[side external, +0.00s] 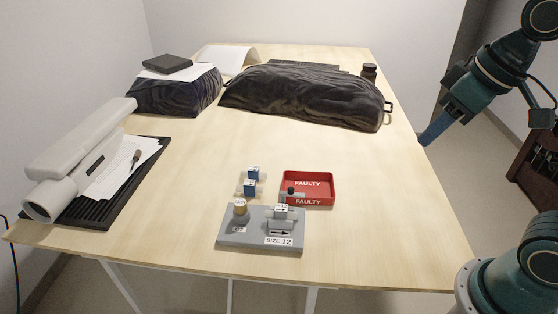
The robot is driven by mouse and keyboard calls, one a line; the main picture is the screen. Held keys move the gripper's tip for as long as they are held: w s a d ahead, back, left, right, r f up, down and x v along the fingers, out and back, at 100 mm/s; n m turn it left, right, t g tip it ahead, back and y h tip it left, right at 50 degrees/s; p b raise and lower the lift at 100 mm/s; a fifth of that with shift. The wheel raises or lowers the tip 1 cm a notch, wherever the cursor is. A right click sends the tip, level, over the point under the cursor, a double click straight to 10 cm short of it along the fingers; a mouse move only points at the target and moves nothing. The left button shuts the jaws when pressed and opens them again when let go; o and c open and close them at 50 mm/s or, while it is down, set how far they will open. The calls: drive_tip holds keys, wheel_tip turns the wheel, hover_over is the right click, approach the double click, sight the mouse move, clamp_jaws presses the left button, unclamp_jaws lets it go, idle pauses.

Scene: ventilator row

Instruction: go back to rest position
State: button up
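My gripper (430,135) is at the right, at the low end of my teal arm, by the table's right edge and well apart from the parts. Its fingers look like one blue shape, so I cannot tell whether it is open or shut. I see nothing clearly held in it. A grey fixture (232,245) marked "SIZE 12" stands near the table's front. It carries a tan-capped post (240,206) and a whitish block (282,212). Behind it are two small white-and-blue parts (250,187). A red tray (328,187) marked "FAULTY" holds a small dark-knobbed part (291,191).
Black bags (305,95) lie across the back of the wooden table (390,200). A dark jar (369,72) stands at the back right. A grey-white device (75,160) and papers (118,170) lie on a black ribbed mat (100,212) at the left. The table's right side is clear.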

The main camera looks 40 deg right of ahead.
drive_tip(key=shift+m+t, duration=0.4)
drive_tip(key=s, duration=0.1)
drive_tip(key=s+f, duration=0.1)
drive_tip(key=s, duration=0.2)
drive_tip(key=shift+s+d+f, duration=0.3)
drive_tip(key=shift+d+f, duration=0.05)
